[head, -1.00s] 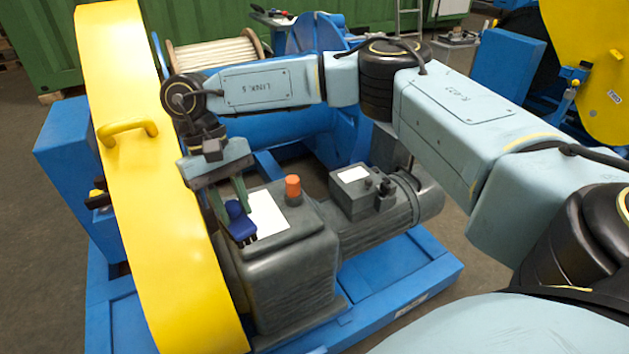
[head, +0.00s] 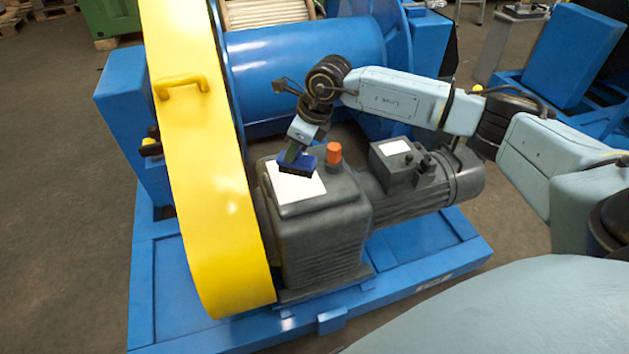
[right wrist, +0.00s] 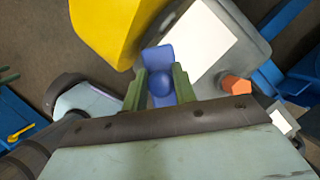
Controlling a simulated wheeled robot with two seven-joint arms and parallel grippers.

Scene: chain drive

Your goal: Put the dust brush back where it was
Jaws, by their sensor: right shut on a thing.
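The dust brush (head: 297,164) has a blue body with dark bristles facing down. My right gripper (head: 293,152) is shut on it and holds it over the white plate (head: 297,187) on top of the grey gearbox. In the right wrist view the brush (right wrist: 158,62) sits between the two green fingers of my right gripper (right wrist: 160,88), with its round knob between them. I cannot tell whether the bristles touch the plate. My left gripper is not in view.
The tall yellow guard (head: 200,160) stands just left of the gearbox (head: 325,235). An orange cap (head: 334,153) rises close to the right of the brush. A grey motor (head: 435,180) lies further right, on the blue base frame (head: 400,295).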

